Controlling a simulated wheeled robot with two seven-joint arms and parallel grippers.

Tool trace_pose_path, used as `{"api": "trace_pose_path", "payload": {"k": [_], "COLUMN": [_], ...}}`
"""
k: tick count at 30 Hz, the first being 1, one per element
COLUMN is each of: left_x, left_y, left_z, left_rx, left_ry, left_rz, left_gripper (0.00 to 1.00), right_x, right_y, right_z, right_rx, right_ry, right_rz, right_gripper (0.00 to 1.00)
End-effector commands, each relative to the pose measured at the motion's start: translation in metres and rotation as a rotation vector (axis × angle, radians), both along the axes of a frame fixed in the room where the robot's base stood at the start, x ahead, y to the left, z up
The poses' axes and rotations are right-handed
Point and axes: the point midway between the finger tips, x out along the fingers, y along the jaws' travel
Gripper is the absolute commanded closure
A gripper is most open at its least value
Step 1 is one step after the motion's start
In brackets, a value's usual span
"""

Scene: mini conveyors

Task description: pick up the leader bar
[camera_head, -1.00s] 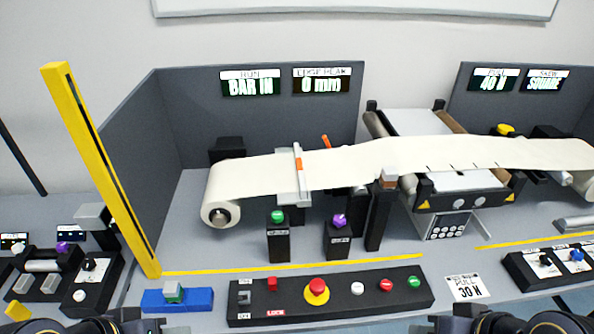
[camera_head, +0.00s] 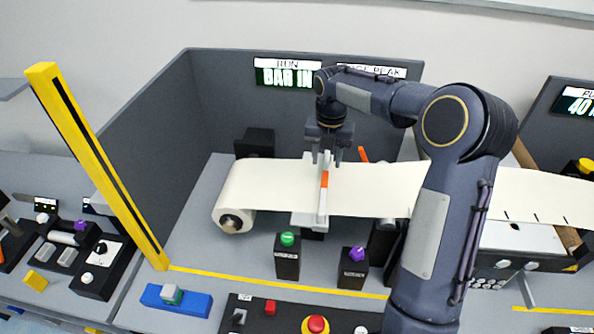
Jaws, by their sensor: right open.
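The leader bar seems to be the slim white bar with an orange patch (camera_head: 322,205), lying across the cream web (camera_head: 275,185) just right of the roll. My right gripper (camera_head: 326,160) reaches in from the right with its fingers pointing down. It is open, over the far end of the bar. I cannot tell whether the fingers are beside the bar or still above it. The gripper partly hides the bar's far end. My left gripper is out of view.
A green-button post (camera_head: 287,262) and a purple-knob post (camera_head: 353,272) stand in front of the web. A tall yellow post (camera_head: 100,170) leans at left. A control box with a red button (camera_head: 316,325) lies at the front. My right arm hides the web's middle.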

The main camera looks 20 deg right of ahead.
Motion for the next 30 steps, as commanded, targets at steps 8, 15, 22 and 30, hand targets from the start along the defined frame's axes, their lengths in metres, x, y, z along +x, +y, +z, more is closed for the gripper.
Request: {"api": "trace_pose_path", "payload": {"k": [8, 15, 22, 30], "left_x": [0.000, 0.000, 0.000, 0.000], "left_y": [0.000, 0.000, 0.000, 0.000], "left_z": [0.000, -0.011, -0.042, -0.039], "left_rx": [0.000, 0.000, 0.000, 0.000], "left_ry": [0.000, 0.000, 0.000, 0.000], "left_rz": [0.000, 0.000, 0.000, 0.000], "left_gripper": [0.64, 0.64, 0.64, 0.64], "right_x": [0.003, -0.001, -0.004, -0.004], "right_y": [-0.002, -0.003, -0.003, -0.003], "right_z": [-0.027, -0.053, -0.084, -0.082], "right_rx": [-0.006, -0.006, -0.005, -0.004], "right_ry": [0.013, 0.009, 0.009, 0.008], "right_rz": [0.056, 0.053, 0.053, 0.052], "right_gripper": [0.58, 0.58, 0.58, 0.59]}}
